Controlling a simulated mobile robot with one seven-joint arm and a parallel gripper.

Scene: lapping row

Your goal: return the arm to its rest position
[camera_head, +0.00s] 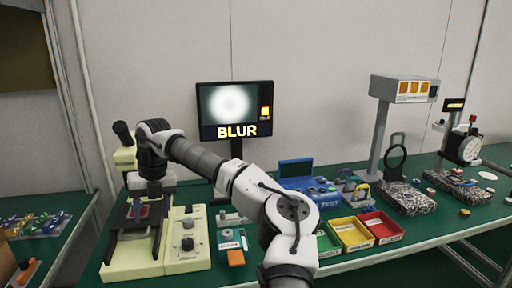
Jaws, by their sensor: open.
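My white and grey arm (285,205) reaches from the bottom middle up and left to a cream bench instrument (183,257). My gripper (140,228) points down over the left part of that instrument. It is open, with dark fingers set apart. A small blue and reddish piece (142,211) shows between or behind the fingers; I cannot tell if it touches them. The arm's wrist hides part of the instrument's upright and black eyepiece (123,133).
A monitor (235,110) reading "BLUR" stands behind the arm. Green, yellow and red bins (352,232) sit close to its elbow. A lamp stand (380,140), patterned blocks (405,197) and a dial gauge (463,147) stand on the right.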

